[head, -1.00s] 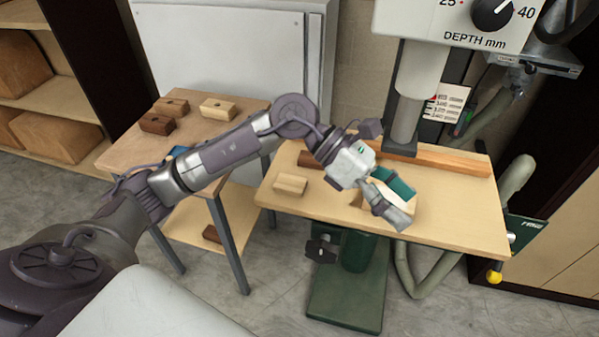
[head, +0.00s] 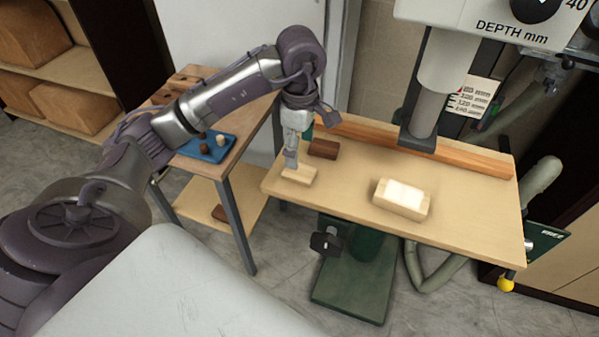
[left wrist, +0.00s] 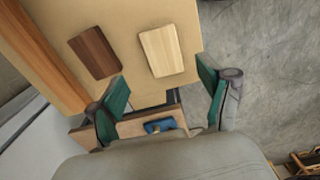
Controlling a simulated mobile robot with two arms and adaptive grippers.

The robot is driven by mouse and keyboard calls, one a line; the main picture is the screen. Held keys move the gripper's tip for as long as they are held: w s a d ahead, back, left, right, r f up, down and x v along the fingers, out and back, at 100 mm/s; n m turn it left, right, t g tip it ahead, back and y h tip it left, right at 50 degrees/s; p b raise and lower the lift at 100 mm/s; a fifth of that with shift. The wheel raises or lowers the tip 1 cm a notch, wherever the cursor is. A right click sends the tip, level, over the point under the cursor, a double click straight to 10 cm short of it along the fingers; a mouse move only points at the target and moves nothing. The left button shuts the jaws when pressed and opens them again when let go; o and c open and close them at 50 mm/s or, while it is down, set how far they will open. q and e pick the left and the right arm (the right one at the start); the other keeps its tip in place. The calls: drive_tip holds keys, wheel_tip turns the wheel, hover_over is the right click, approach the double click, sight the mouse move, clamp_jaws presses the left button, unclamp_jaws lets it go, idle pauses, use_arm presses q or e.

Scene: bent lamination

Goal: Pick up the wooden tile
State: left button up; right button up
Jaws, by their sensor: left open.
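A pale wooden tile (head: 298,175) lies flat on the wooden table of the drill press (head: 450,217), near its left end. It also shows in the left wrist view (left wrist: 161,50), beside a dark brown wooden tile (left wrist: 95,52). The dark tile (head: 323,149) lies just behind the pale one in the head view. My left gripper (head: 291,156) points down at the pale tile and partly covers it. In the left wrist view its green-padded fingers (left wrist: 163,85) are apart with nothing between them, and the pale tile is ahead of the gap. My right gripper is not in view.
A small wooden box (head: 398,208) with a white top or contents stands mid-table. A wooden fence (head: 460,163) runs along the back under the drill head (head: 425,125). A side table at left holds a blue tray (head: 212,149) with small pieces. The table's front right is clear.

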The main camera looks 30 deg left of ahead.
sight(299, 171)
use_arm(q)
drive_tip(key=shift+f, duration=0.35)
drive_tip(key=shift+s+f+p, duration=0.2)
drive_tip(key=shift+f+p, duration=0.25)
wheel_tip(299, 171, down, 4)
drive_tip(key=shift+s+d+r+p, duration=0.1)
drive_tip(key=shift+r+p, duration=0.1)
drive_tip(key=shift+p, duration=0.6)
drive_tip(key=shift+f, duration=0.45)
drive_tip(key=c, duration=1.1)
drive_tip(key=shift+c, duration=0.2)
